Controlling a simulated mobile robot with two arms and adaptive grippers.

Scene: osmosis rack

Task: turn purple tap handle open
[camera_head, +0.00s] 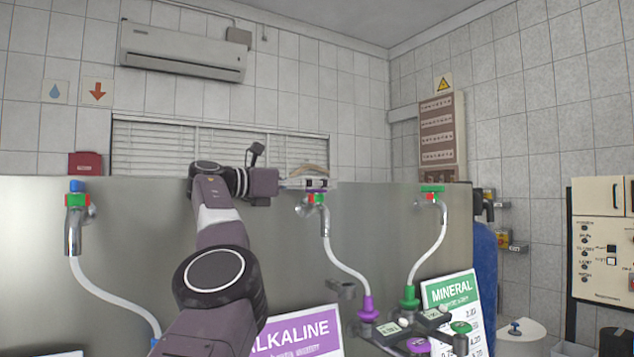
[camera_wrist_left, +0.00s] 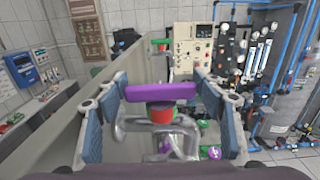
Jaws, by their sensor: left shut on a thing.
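The purple tap handle (camera_wrist_left: 160,92) lies crosswise in the left wrist view, on top of a red and green collar (camera_wrist_left: 161,113) and a metal spout. My left gripper (camera_wrist_left: 161,90) is shut on it, with one blue-padded finger at each end of the bar. In the head view my left gripper (camera_head: 308,184) reaches from the left to the top of the tap (camera_head: 315,201), above the steel panel. The purple handle is mostly hidden there. The tap's white hose runs down to a purple fitting (camera_head: 367,308) beside the ALKALINE sign (camera_head: 298,335). My right gripper is not in view.
A blue-handled tap (camera_head: 76,187) stands at the left and a green-handled tap (camera_head: 432,188) at the right of the same steel panel (camera_head: 130,230). The MINERAL sign (camera_head: 452,296) and a blue tank (camera_head: 485,260) are further right.

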